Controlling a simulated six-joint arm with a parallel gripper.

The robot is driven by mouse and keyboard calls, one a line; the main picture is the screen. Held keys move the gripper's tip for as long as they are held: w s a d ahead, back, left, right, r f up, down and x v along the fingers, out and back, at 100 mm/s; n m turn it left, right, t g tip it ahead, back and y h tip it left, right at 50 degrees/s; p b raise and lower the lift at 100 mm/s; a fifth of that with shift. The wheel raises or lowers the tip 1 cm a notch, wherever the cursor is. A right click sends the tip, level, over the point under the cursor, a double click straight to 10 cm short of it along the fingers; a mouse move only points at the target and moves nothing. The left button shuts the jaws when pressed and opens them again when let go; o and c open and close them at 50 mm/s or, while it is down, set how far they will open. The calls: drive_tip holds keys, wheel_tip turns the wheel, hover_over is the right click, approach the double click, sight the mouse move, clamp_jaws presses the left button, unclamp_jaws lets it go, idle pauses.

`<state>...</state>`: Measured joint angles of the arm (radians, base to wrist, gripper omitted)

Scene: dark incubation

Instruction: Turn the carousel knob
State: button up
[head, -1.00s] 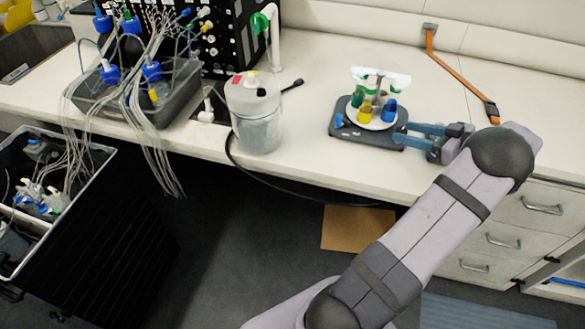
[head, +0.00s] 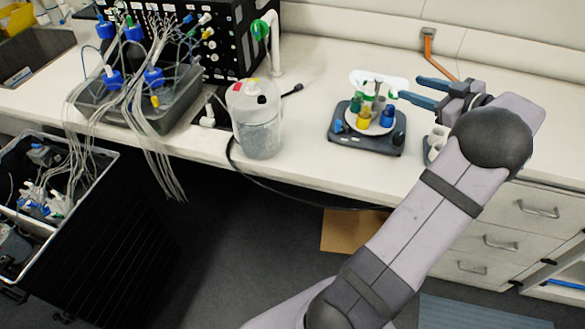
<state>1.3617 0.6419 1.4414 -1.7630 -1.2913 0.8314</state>
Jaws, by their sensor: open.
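The carousel is a small device on the bench with a dark grey base (head: 372,138), a white round plate (head: 376,127) and yellow, blue and green vials standing on it. A pale post (head: 378,90) rises from its middle to a white top piece. A small blue knob (head: 338,127) sits on the base's left side; I cannot tell for sure which part is the carousel knob. My gripper (head: 410,87) is open and empty, its two blue-grey fingers pointing left. In the picture it lies up and right of the vials, close to the top piece; the gap in depth is unclear.
A grey holder with pale cups (head: 437,138) stands right of the carousel, partly behind my arm. A clear jug (head: 255,120) stands to the left, with a black cable near it. An orange strap (head: 440,57) lies behind my gripper. The bench between jug and carousel is clear.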

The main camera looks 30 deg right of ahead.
drive_tip(key=w+a+r+h, duration=0.1)
drive_tip(key=w+r, duration=0.1)
drive_tip(key=w, duration=0.2)
drive_tip(key=w+a+r+m+h, duration=0.1)
drive_tip(key=w+a+r+h, duration=0.1)
drive_tip(key=w, duration=0.2)
drive_tip(key=w+a+r+m+h, duration=0.1)
drive_tip(key=w+r, duration=0.1)
drive_tip(key=w, duration=0.3)
drive_tip(key=shift+a+r+h+p, duration=0.15)
drive_tip(key=shift+a+h+p, duration=0.2)
drive_tip(key=shift+a+h, duration=0.05)
drive_tip(key=a+f, duration=0.1)
drive_tip(key=w+a+f+m, duration=0.1)
drive_tip(key=a, duration=0.1)
drive_tip(key=w+a+f+m+g+h, duration=0.1)
drive_tip(key=shift+a, duration=0.3)
drive_tip(key=shift+s+a+f+m+g+y+b, duration=0.35)
drive_tip(key=shift+s+a+f+g, duration=1.15)
drive_tip(key=shift+s+a+f, duration=1.9)
drive_tip(key=shift+s+a+f+m+g+y+b, duration=0.1)
drive_tip(key=shift+s+a+f+g+y, duration=0.75)
drive_tip(key=shift+a+f, duration=2.95)
drive_tip(key=shift+s+a+f+m+g+y+b, duration=0.15)
drive_tip(key=shift+s+a+f+g, duration=1.8)
drive_tip(key=shift+a, duration=3.6)
drive_tip(key=shift+s+r, duration=0.25)
